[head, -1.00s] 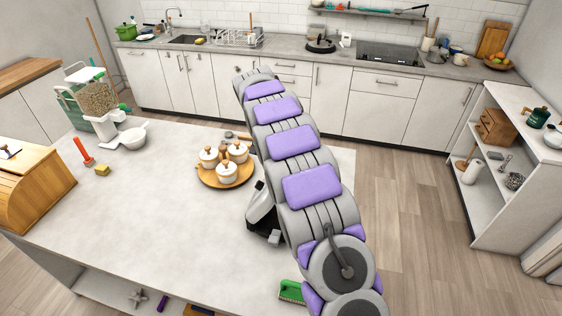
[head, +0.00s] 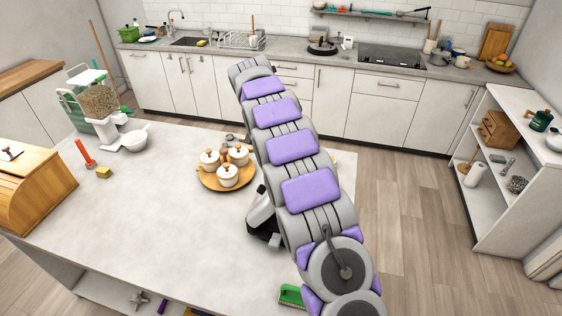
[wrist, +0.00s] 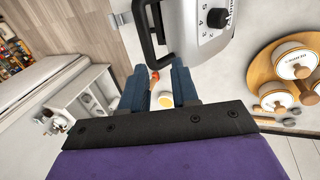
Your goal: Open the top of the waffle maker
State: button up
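The waffle maker (head: 261,213) stands on the island counter in the head view, partly hidden behind my arm. In the wrist view the waffle maker (wrist: 203,32) is a silver body with a black dial, at the top of the picture. Its black handle (wrist: 149,45) sticks out on its left side. My gripper (wrist: 158,70) is open, with its two blue fingers apart and nothing held between them. The handle's lower end shows just beyond and between the fingertips; I cannot tell whether they touch. In the head view my gripper is hidden behind my arm.
A round wooden tray (head: 208,182) with lidded white pots stands left of the waffle maker. The counter's middle is clear.

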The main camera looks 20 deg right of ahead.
jog(key=p+v, duration=1.2)
jog(key=shift+w+a+r, duration=0.15)
jog(key=shift+r, duration=0.2)
